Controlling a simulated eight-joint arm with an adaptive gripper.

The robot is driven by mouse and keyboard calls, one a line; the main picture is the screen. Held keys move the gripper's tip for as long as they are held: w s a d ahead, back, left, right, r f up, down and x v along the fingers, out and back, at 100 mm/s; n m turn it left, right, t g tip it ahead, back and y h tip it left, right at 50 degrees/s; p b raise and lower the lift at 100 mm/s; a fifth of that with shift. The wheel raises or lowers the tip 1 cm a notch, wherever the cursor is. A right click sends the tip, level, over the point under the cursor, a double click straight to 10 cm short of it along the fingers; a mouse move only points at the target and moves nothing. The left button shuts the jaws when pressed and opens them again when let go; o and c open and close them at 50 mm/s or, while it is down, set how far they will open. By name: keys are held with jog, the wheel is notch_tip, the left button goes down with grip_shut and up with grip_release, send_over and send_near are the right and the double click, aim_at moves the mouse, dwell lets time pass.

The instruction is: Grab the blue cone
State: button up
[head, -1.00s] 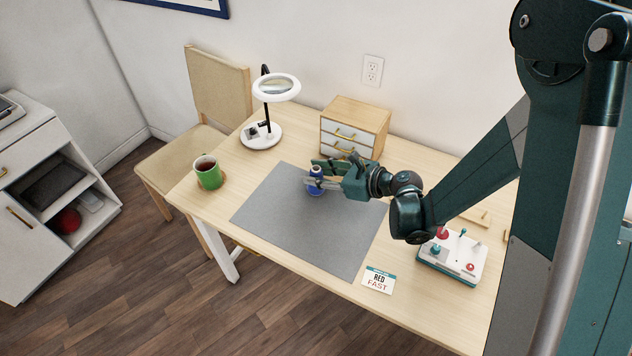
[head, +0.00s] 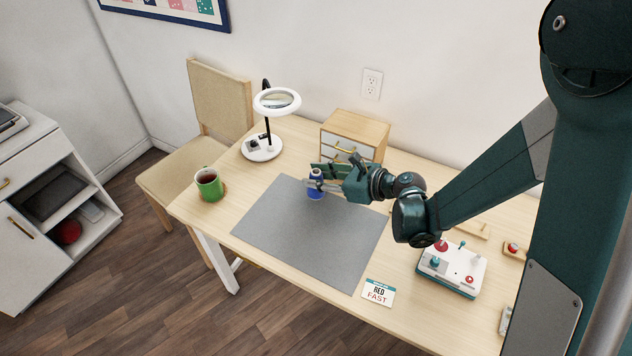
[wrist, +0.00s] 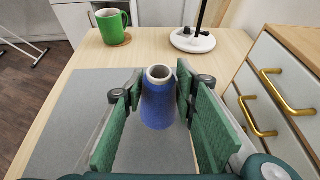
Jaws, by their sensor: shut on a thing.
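The blue cone (head: 316,191) is a spool of blue thread with a pale top opening. It is upright over the far part of the grey mat (head: 290,235). My gripper (head: 318,184) reaches it from the right and is shut on it. In the wrist view the cone (wrist: 158,100) is between the two green finger pads of my gripper (wrist: 157,98), near their tips. I cannot tell whether its base touches the mat.
A green mug (head: 209,184) stands on a coaster at the left. A magnifier lamp (head: 262,148) and a small drawer box (head: 357,132) stand at the back. A joystick panel (head: 452,268) and a printed card (head: 378,292) lie at the right. The mat's front is clear.

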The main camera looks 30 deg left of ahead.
jog(key=shift+r+p, duration=0.6)
jog(key=shift+r, duration=2.2)
